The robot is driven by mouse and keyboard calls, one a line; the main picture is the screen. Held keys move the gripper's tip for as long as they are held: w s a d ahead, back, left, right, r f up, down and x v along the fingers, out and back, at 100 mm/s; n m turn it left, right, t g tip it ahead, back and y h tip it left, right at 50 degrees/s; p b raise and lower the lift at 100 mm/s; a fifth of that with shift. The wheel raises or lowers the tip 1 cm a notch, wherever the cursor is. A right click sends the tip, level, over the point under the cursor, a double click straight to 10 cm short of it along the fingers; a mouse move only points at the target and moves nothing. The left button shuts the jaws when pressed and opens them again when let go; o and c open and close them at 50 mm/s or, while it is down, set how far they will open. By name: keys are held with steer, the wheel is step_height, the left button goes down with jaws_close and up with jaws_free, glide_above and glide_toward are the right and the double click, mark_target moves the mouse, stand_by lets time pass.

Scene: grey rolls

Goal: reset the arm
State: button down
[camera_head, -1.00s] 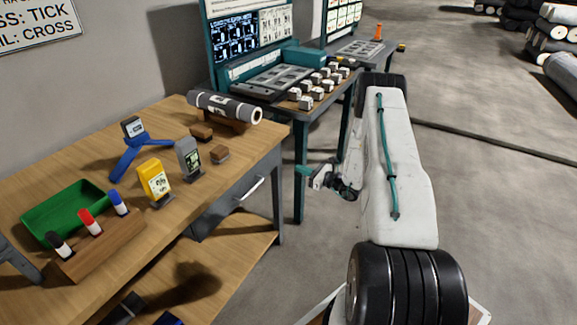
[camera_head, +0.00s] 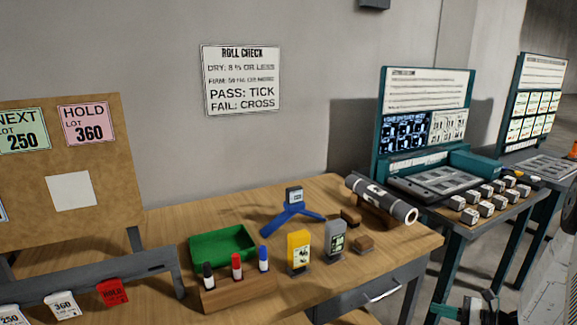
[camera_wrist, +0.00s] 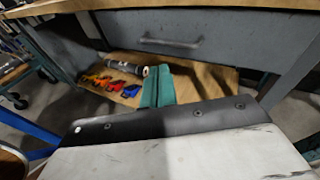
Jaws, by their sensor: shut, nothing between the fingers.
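My gripper (camera_wrist: 158,88) shows in the wrist view as two teal fingers pressed together, with nothing between them. It points toward the space under a grey drawer front (camera_wrist: 170,45). In the head view, part of my gripper (camera_head: 447,314) shows at the bottom right edge, below and right of the wooden bench (camera_head: 330,195). My white arm is mostly cut off at the right edge. No contact between my gripper and the bench shows.
On the bench are a grey roll (camera_head: 382,198), a green tray (camera_head: 192,252), a yellow meter (camera_head: 299,250), a grey meter (camera_head: 335,240) and a marker block (camera_head: 240,294). A teal-framed station (camera_head: 455,228) stands right. A lower shelf (camera_wrist: 205,82) holds coloured tools.

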steer(key=s+a+r+n+g+h, duration=0.1)
steer(key=s+a+r+n+g, duration=0.55)
steer(key=r, duration=0.35)
steer(key=s+a+r+n+g+h, duration=0.1)
steer(key=s+a+r+n+g, duration=0.45)
steer(key=a+r+n, duration=0.35)
steer(key=s+a+r+n+t+h, duration=0.1)
steer(key=s+a+r+n+h, duration=0.2)
steer(key=s+r, duration=0.5)
steer(key=s+a+r+n+t+h, duration=0.2)
steer(key=s+r+n+h, duration=0.4)
steer(key=s+r, duration=0.3)
steer(key=shift+s+a+h, duration=0.5)
steer(key=shift+a+h, duration=0.2)
steer(key=shift+a, duration=0.15)
